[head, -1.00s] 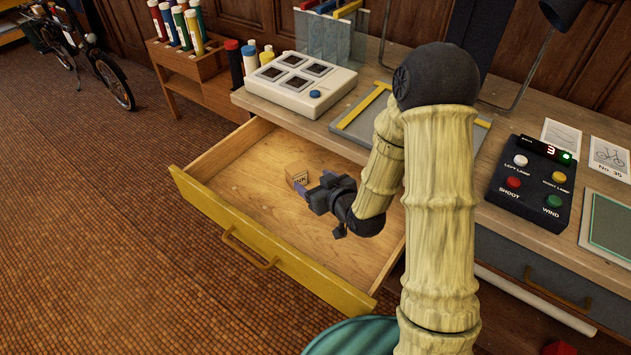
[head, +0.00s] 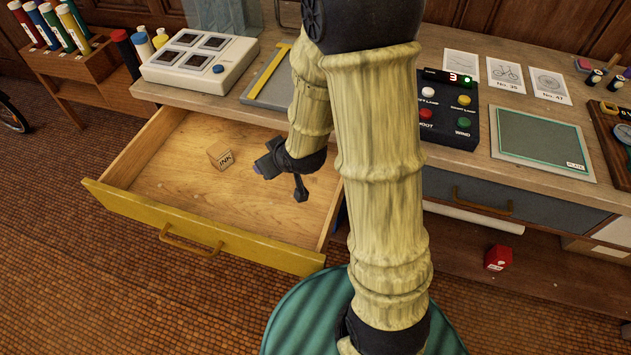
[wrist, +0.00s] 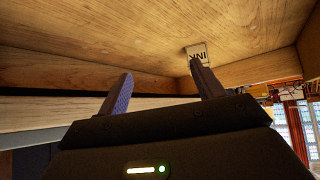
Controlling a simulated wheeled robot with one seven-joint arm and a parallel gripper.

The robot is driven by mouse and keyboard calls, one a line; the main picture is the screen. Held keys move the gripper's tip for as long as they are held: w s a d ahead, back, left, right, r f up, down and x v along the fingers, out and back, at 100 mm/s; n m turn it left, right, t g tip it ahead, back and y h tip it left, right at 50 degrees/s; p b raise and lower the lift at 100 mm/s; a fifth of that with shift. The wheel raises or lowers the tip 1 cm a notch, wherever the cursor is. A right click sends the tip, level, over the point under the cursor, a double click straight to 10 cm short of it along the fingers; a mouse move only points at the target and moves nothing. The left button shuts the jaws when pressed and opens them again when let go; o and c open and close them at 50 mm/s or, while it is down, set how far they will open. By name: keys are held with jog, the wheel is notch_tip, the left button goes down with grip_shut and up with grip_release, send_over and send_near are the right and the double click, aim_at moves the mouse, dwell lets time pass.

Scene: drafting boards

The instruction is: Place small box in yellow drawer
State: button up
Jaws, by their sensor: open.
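The small box (head: 220,156), brown cardboard with the word INK, rests on the floor of the open yellow drawer (head: 196,238), toward its back left. The drawer has a wooden inside and a yellow front with a handle. My gripper (head: 258,170) is over the right part of the drawer, apart from the box on its right. In the wrist view the two fingers of my gripper (wrist: 160,85) are spread with nothing between them. The box (wrist: 198,50) shows beyond the right fingertip, which partly overlaps it.
A white device with dark panels (head: 200,57) and a button console (head: 450,108) stand on the desk (head: 410,185). A grey closed drawer (head: 480,200) is at the right. A red box (head: 497,257) sits low below it.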

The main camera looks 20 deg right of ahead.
jog(key=s+d+r+m+g+h, duration=0.1)
jog(key=s+d+r+m+g, duration=0.1)
jog(key=s, duration=0.5)
jog(key=s+d+r+m+g+h, duration=0.1)
jog(key=s+d+r+m+g, duration=0.1)
jog(key=s, duration=0.4)
jog(key=shift+s+d+r+g, duration=0.45)
jog(key=shift+d+g, duration=0.35)
jog(key=shift+d, duration=0.1)
jog(key=shift+c, duration=0.2)
